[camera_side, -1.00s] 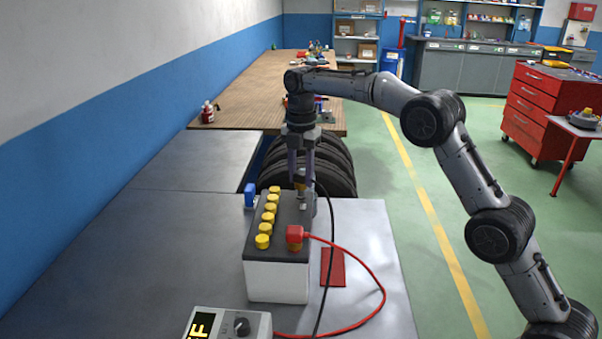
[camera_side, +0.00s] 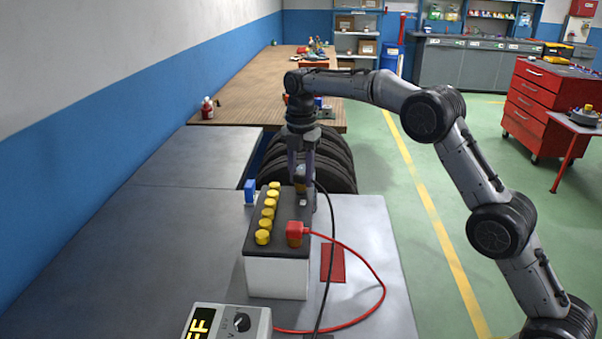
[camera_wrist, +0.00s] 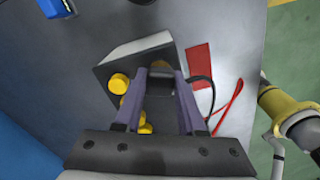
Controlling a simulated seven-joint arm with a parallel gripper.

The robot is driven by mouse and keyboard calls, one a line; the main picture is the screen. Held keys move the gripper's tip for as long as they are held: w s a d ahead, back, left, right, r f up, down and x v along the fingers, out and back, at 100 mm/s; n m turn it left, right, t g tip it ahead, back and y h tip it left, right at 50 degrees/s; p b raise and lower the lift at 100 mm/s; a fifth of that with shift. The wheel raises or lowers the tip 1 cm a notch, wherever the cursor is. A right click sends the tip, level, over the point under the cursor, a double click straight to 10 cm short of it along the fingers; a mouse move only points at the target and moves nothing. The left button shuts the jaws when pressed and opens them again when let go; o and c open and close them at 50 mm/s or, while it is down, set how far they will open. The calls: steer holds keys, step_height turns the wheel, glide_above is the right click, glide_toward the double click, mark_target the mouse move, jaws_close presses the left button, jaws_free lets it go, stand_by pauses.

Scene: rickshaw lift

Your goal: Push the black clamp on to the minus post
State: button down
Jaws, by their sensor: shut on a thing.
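The battery (camera_side: 277,277) stands on the grey bench, white below with a dark top and a row of yellow caps. It also shows in the wrist view (camera_wrist: 122,68). My gripper (camera_side: 301,189) is over its far right corner, pointing down. In the wrist view my gripper (camera_wrist: 161,82) has its fingers on both sides of the black clamp (camera_wrist: 160,85), which is small and partly hidden. The black cable (camera_side: 331,245) runs from there toward the front. The minus post is hidden under the gripper and clamp, so I cannot tell how far the clamp sits on it.
A red clamp (camera_side: 295,229) sits at the battery's near right corner, with a red cable (camera_side: 381,281) looping right. A charger (camera_side: 228,323) stands in front. A red pad (camera_side: 333,264) lies right of the battery. A blue item (camera_side: 250,191) stands left. Tyres (camera_side: 330,160) are behind.

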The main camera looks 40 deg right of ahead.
steer(key=shift+f, duration=0.45)
stand_by(0.6)
steer(key=shift+r, duration=0.2)
steer(key=shift+r, duration=0.95)
steer(key=shift+f, duration=0.95)
stand_by(3.3)
steer(key=shift+r, duration=0.5)
steer(key=shift+r, duration=0.2)
steer(key=shift+r, duration=0.35)
steer(key=shift+r, duration=0.2)
steer(key=shift+f, duration=0.2)
